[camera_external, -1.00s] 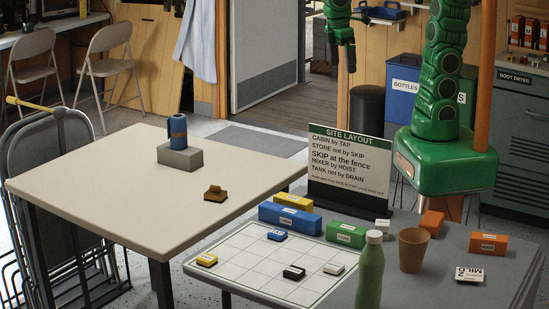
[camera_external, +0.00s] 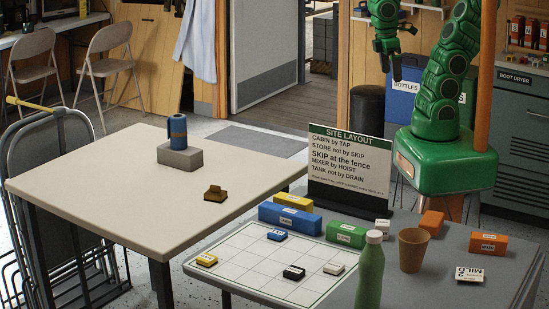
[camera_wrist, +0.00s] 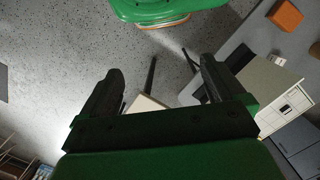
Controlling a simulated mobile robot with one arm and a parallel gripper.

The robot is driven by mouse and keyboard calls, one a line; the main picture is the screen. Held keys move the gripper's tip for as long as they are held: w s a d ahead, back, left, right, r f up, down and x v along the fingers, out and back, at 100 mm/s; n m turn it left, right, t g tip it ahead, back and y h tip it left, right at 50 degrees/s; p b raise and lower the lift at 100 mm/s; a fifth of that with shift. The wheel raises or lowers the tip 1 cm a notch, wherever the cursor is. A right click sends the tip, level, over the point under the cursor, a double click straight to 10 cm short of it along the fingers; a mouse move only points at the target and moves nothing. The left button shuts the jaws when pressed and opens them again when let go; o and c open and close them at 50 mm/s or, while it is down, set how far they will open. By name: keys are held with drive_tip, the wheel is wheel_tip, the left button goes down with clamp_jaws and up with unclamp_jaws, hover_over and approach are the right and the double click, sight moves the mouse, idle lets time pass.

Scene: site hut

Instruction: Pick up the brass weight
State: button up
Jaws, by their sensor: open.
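The brass weight (camera_external: 215,193) is a small brown-gold piece with a raised top. My gripper (camera_external: 397,72) hangs high in the air at the upper right, behind the sign and well away from the weight. In the wrist view my gripper (camera_wrist: 158,84) has its two dark fingers wide apart with nothing between them. I cannot make out the weight in the wrist view.
A blue cylinder (camera_external: 178,132) stands on a grey block (camera_external: 180,158) behind the weight. The sign (camera_external: 349,170), coloured blocks, gridded board (camera_external: 240,268), green bottle (camera_external: 369,275) and brown cup (camera_external: 413,250) crowd the grey table. The cream table's front is clear.

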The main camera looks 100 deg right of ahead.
sight(216, 190)
drive_tip(key=shift+w+a, duration=0.1)
